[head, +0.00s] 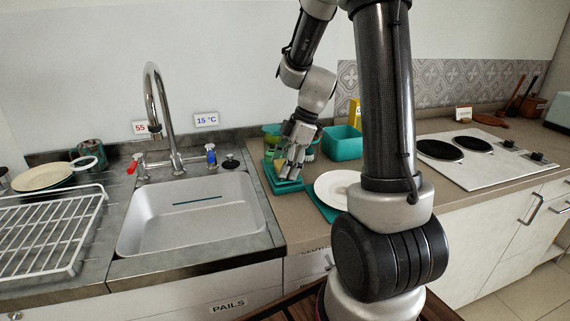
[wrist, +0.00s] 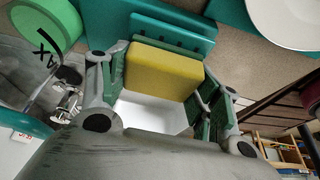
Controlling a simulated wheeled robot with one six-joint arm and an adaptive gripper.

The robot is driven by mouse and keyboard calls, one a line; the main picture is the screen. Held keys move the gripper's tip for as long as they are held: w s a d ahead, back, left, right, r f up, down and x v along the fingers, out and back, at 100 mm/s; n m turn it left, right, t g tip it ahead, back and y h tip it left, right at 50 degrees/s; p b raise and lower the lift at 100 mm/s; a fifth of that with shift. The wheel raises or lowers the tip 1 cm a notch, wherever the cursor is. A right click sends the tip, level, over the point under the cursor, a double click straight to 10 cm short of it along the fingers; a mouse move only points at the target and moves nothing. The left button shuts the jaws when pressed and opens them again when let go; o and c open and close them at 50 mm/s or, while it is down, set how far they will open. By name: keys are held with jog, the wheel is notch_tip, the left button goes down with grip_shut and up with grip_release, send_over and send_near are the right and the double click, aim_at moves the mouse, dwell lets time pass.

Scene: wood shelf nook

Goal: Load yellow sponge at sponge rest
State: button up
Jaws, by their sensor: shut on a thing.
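The yellow sponge (wrist: 165,72) sits between the fingers of my gripper (wrist: 160,95) in the wrist view. The teal ribbed tray, which looks like the sponge rest (wrist: 172,28), lies just beyond the sponge in that view. In the head view my gripper (head: 294,160) points down over the teal tray (head: 284,187), right of the sink. I cannot tell whether the sponge touches the tray.
A white plate (head: 338,188) on a teal mat lies close to the right of the tray. The sink (head: 190,222) is left, and a cooktop (head: 472,160) is at far right.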

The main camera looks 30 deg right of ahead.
jog(key=shift+f, duration=0.35)
dwell(0.3)
jog(key=shift+r, duration=0.1)
dwell(0.4)
jog(key=shift+r, duration=3.4)
